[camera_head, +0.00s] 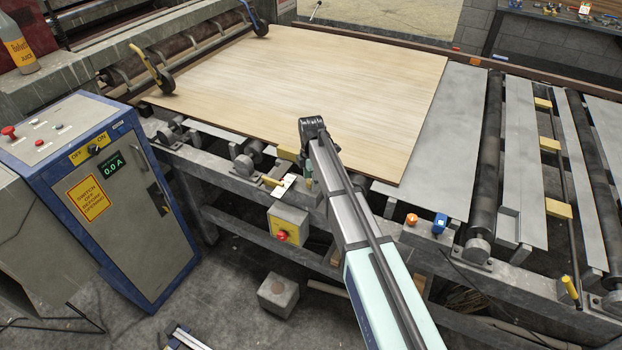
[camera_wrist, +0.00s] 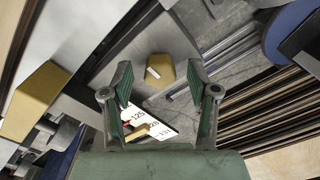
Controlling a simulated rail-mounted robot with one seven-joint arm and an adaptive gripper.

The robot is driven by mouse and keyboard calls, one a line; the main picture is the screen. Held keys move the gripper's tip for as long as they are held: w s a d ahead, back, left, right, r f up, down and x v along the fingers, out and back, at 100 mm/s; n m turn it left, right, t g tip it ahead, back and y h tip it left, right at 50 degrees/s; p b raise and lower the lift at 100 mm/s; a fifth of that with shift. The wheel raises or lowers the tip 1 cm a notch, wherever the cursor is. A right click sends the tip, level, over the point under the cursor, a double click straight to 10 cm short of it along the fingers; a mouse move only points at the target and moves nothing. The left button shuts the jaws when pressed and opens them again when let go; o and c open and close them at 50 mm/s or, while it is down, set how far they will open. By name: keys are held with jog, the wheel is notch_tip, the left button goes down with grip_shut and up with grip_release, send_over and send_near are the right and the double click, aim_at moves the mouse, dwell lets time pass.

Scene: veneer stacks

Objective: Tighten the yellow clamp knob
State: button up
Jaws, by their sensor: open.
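The yellow clamp knob (camera_wrist: 160,68) shows in the wrist view as a small rounded block with a white line on its face. It lies between and beyond the fingertips of my gripper (camera_wrist: 159,84), with a visible gap on each side. My gripper is open, with nothing held. In the head view my gripper (camera_head: 308,178) points down at the front edge of the machine, beside a white scale plate (camera_head: 287,186). I cannot make out the knob for sure there. The numbered scale (camera_wrist: 158,129) shows below the knob in the wrist view, with a small yellow piece over it.
A wood veneer sheet (camera_head: 300,80) lies on the machine bed behind my gripper. A yellow switch box (camera_head: 288,226) with a red button hangs below the front rail. A control cabinet (camera_head: 130,210) stands left. Orange (camera_head: 411,219) and blue (camera_head: 440,224) knobs sit right on the rail.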

grip_shut()
